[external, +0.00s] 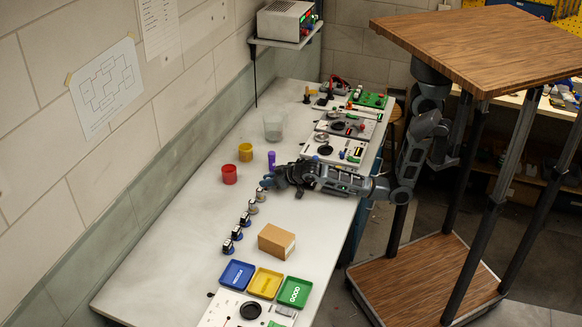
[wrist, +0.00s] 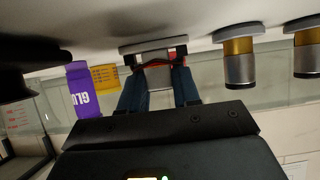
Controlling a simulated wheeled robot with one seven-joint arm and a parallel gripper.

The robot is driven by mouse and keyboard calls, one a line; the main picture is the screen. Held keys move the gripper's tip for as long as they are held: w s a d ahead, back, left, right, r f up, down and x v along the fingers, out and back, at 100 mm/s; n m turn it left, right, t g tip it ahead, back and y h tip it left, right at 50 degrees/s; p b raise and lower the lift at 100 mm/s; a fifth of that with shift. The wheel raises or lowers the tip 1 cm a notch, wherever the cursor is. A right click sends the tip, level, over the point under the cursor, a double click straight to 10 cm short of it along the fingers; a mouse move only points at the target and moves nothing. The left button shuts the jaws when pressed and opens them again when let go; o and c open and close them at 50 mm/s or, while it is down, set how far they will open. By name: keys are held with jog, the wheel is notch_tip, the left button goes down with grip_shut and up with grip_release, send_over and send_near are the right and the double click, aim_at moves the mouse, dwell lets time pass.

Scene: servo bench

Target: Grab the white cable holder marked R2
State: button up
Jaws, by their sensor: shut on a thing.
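A row of small cable holders stands on the white bench in the external view, with dark bodies and pale tops, such as this one (external: 245,219). My gripper (external: 268,183) is at the far end of the row. In the wrist view, my gripper (wrist: 158,68) is shut on a holder with a grey disc base (wrist: 153,46) and black and red parts between the fingers. Its marking is hidden or too small to read, so I cannot tell whether it says R2. I cannot tell whether its base touches the bench.
Two neighbouring cylinders (wrist: 239,62) (wrist: 308,55) show right in the wrist view. A purple glue stick (external: 271,160), red cup (external: 229,174) and yellow cup (external: 245,152) stand near my gripper. A cardboard box (external: 276,241) and coloured trays (external: 265,283) lie nearer the front.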

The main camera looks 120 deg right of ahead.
jog(key=shift+r, duration=0.45)
jog(key=r, duration=0.2)
jog(key=s+r, duration=0.1)
jog(key=r, duration=0.1)
jog(key=shift+d, duration=0.4)
jog(key=s+d+r+b, duration=0.1)
jog(key=s+d+r, duration=0.5)
jog(key=s, duration=0.2)
jog(key=shift+s+d, duration=0.15)
